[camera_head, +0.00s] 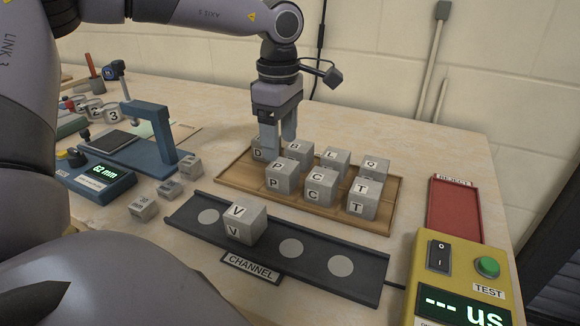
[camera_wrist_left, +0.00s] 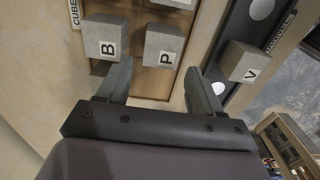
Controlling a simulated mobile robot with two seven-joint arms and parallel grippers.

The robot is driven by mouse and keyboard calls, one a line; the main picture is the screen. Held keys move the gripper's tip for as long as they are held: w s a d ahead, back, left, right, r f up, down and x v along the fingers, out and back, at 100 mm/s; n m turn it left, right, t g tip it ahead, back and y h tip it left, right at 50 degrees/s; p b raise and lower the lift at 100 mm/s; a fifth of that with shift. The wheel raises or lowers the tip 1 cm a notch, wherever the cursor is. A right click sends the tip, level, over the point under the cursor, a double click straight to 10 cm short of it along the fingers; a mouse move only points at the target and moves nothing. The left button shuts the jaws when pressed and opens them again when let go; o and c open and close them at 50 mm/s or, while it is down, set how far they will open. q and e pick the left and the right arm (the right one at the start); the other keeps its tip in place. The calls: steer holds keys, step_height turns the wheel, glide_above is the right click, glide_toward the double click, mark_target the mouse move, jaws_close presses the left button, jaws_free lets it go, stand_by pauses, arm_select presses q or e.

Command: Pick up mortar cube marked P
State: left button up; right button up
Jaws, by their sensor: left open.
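The grey mortar cube marked P (camera_head: 282,179) stands in the front row of a wooden tray (camera_head: 376,222), at that row's left end. In the left wrist view the P cube (camera_wrist_left: 164,46) lies just ahead of the fingertips, roughly centred between them. My right gripper is not in view.
Cubes marked B (camera_head: 298,151), L (camera_head: 332,161), Q (camera_head: 371,169), C (camera_head: 320,186) and T (camera_head: 362,196) share the tray. A V cube (camera_head: 243,222) sits on the dark channel (camera_head: 368,283) in front. A blue gauge (camera_head: 150,115) stands left; a red reject tray (camera_head: 454,210) lies right.

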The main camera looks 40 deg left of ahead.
mark_target(283, 165)
arm_select(q)
steer(key=f, duration=0.5)
steer(key=shift+d+f, duration=0.35)
steer(key=shift+f, duration=0.5)
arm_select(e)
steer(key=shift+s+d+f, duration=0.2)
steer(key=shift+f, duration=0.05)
arm_select(q)
steer(key=c, duration=0.9)
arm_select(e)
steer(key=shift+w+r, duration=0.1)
arm_select(q)
steer(key=shift+r, duration=0.15)
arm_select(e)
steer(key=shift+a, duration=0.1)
